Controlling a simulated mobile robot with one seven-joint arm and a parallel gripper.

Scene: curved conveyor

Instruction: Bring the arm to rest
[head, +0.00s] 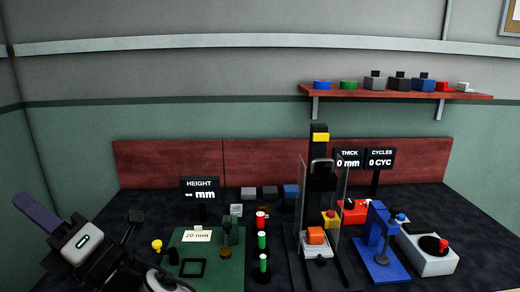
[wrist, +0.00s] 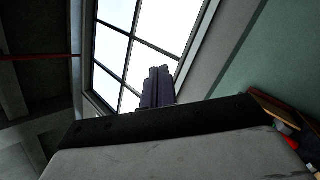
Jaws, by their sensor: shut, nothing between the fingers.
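My arm is folded at the lower left of the head view, over the left front of the dark bench. My gripper (head: 20,200) points up and to the left, clear of the bench and its objects. In the wrist view the two purple-grey fingers of my gripper (wrist: 159,70) stand side by side against a bright window, closed together with nothing held.
A green mat (head: 228,272) with a "20 mm" block lies right of my arm. A press (head: 319,170), a blue stand (head: 381,240) and a white button box (head: 428,255) stand further right. A red shelf (head: 395,92) holds several small parts. Open air surrounds the gripper.

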